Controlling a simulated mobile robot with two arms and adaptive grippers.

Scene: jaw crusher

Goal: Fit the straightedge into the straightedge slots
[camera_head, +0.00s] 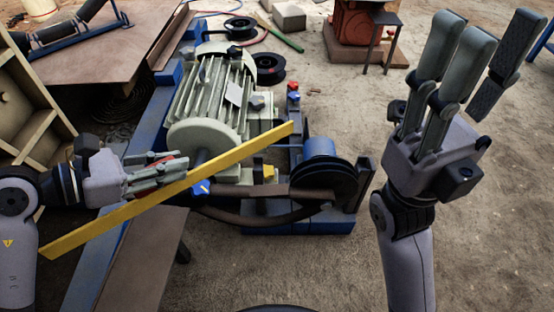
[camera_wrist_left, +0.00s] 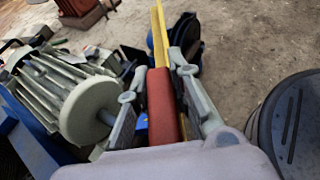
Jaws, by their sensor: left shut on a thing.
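The straightedge (camera_head: 240,153) is a long yellow bar, slanting from lower left to upper right in the head view. Its far part also shows in the wrist view (camera_wrist_left: 160,38). My left gripper (camera_head: 182,166) is shut on its red handle (camera_wrist_left: 162,105), with fingers on both sides. The bar is held in front of the motor (camera_head: 212,95) and its far end is above the blue base by the black pulley (camera_head: 325,180). I cannot make out the straightedge slots. My right gripper (camera_head: 483,48) is raised, empty, with its fingers spread apart.
A dark belt (camera_head: 265,212) runs low to the pulley. A blue frame beam (camera_head: 95,255) and a brown plate (camera_head: 145,260) lie below my left arm. A wooden crate (camera_head: 35,115) stands at left. The sandy ground (camera_head: 310,265) at centre front is clear.

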